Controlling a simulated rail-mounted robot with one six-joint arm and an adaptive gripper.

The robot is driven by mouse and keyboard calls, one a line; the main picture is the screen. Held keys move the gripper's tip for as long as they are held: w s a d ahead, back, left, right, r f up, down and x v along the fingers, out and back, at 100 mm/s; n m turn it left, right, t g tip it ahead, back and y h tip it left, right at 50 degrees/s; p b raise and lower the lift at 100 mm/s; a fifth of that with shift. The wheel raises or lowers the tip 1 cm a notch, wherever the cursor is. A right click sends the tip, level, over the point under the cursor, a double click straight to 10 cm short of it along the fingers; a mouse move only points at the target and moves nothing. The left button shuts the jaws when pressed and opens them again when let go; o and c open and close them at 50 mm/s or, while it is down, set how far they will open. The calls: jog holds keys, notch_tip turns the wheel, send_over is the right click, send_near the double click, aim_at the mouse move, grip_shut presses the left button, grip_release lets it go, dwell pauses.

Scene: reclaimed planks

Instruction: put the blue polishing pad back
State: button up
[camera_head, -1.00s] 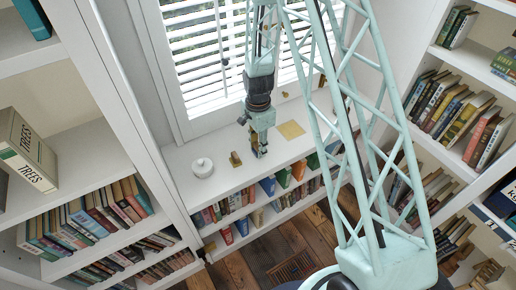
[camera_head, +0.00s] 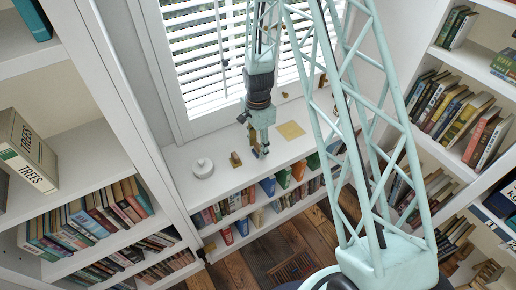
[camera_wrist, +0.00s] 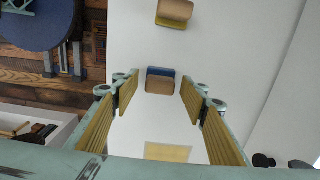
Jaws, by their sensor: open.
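The blue polishing pad (camera_wrist: 161,72) is a blue layer on a small wooden block, lying on the white shelf top. In the wrist view it lies between the fingertips of my gripper (camera_wrist: 159,84), with a visible gap on each side. In the head view my gripper (camera_head: 260,151) points down at the white shelf top below the window, its fingers apart, and mostly hides the blue pad. A similar wooden block with a yellow layer (camera_wrist: 174,13) stands apart from it; in the head view this block (camera_head: 235,159) is just left of my gripper. A flat tan square (camera_wrist: 167,152) lies on the shelf top.
Rows of books (camera_head: 240,205) fill the low shelf below. Tall bookcases rise at both sides, and the window blinds (camera_head: 208,50) are close behind my arm.

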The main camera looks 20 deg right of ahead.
notch_tip(320, 180, up, 10)
jog(key=shift+f+p, duration=0.1)
jog(key=shift+p, duration=0.65)
jog(key=shift+r, duration=0.5)
notch_tip(320, 180, up, 18)
jog(key=n+t, duration=0.1)
jog(key=n, duration=0.3)
send_over(258, 146)
jog(key=s, duration=0.6)
jog(key=s+r+n+t, duration=0.1)
jog(key=s+r+n, duration=0.3)
jog(key=s+r, duration=0.95)
jog(key=s+r+n+t, duration=0.1)
jog(key=s+r+n, duration=0.2)
jog(key=s, duration=0.8)
jog(key=s+r+n+t, duration=0.1)
jog(key=s+r+n, duration=0.3)
jog(key=s+r, duration=0.3)
jog(key=s, duration=0.4)
jog(key=shift+s+r, duration=0.2)
jog(key=shift+r, duration=0.1)
